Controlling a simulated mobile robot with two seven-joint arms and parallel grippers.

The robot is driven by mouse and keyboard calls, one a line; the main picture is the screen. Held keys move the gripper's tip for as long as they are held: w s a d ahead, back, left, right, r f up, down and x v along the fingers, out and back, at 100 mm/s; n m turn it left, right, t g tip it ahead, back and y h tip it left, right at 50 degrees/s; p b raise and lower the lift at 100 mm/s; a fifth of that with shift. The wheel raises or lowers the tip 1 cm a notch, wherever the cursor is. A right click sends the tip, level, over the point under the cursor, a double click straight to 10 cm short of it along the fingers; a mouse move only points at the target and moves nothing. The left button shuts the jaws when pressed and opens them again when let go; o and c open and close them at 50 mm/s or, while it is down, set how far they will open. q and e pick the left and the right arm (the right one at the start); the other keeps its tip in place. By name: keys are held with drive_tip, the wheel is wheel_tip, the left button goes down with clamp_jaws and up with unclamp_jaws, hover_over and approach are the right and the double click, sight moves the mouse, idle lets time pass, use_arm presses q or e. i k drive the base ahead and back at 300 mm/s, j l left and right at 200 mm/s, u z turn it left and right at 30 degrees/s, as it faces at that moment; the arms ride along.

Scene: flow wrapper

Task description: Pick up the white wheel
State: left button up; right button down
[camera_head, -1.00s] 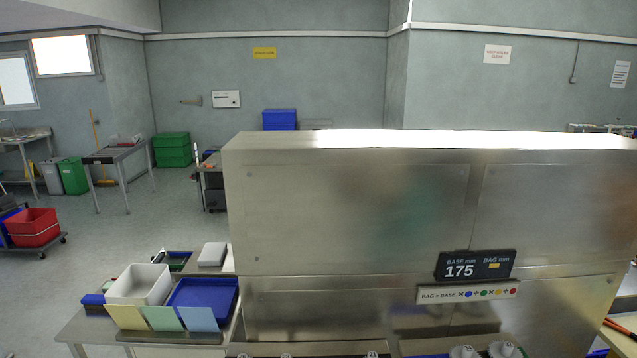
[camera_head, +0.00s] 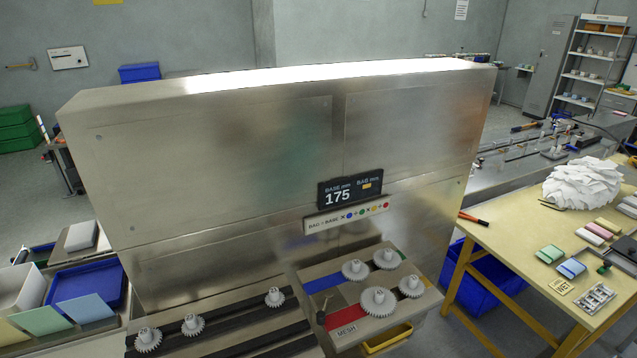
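Several white toothed wheels show in the head view. One white wheel (camera_head: 148,340), another wheel (camera_head: 193,325) and a third wheel (camera_head: 275,297) sit on the dark rails at the lower left. More stand on the panel (camera_head: 333,273) to the right: a wheel (camera_head: 378,302) on its red strip, a wheel (camera_head: 355,269) near its blue strip, and others close by. I cannot tell which one the task means. Neither of my grippers is in view.
The steel machine housing (camera_head: 220,160) fills the middle, with a display (camera_head: 350,190) reading 175. A yellow-framed table (camera_head: 520,235) on the right holds a white pile (camera_head: 582,183) and coloured blocks. A blue tray (camera_head: 85,283) is at left. Floor shows at far left.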

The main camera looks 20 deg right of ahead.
sight(411, 285)
drive_tip(key=z, duration=1.25)
